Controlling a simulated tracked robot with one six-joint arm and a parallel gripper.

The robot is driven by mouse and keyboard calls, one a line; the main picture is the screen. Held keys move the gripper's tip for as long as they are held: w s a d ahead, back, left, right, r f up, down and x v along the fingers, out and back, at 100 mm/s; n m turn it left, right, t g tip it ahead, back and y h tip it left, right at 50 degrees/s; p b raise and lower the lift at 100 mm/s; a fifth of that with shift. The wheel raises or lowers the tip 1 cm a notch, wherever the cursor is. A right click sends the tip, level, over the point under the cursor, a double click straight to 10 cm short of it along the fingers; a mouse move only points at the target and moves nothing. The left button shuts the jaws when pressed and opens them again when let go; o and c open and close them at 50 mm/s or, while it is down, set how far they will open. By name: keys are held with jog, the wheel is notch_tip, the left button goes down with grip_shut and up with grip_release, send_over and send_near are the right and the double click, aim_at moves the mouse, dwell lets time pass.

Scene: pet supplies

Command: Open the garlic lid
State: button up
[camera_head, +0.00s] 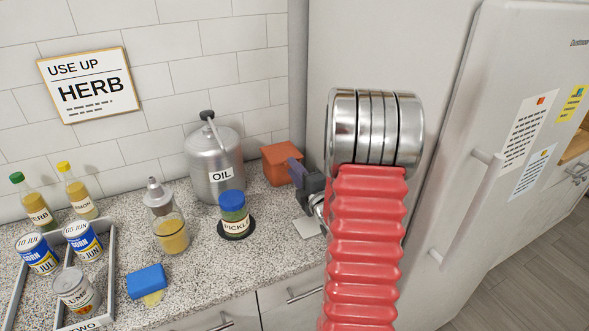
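No label reading garlic is legible in this view. A terracotta-orange box-like container (275,164) stands at the back right of the counter, with its right side partly hidden; I cannot tell if it is the garlic container or if its lid is open. My gripper (296,174) is dark grey and shows in front of or beside the orange container's right side. My arm hides part of the area behind it. I cannot tell whether the gripper touches the container, or how far its fingers are apart.
A metal OIL pot (214,158), a PICKLE jar (233,212) and a glass dispenser (170,231) stand left of my gripper. A divided tray (107,275) holds cans. A blue-topped block (147,281) lies near the front. A fridge (480,130) stands right.

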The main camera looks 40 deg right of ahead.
jog(key=shift+w+d, duration=0.1)
jog(key=shift+w, duration=0.25)
jog(key=shift+c, duration=0.3)
grip_shut()
jog(key=shift+f, duration=0.1)
dwell(0.8)
jog(key=shift+s+d, duration=0.1)
jog(key=shift+d, duration=0.2)
jog(key=shift+a, duration=0.25)
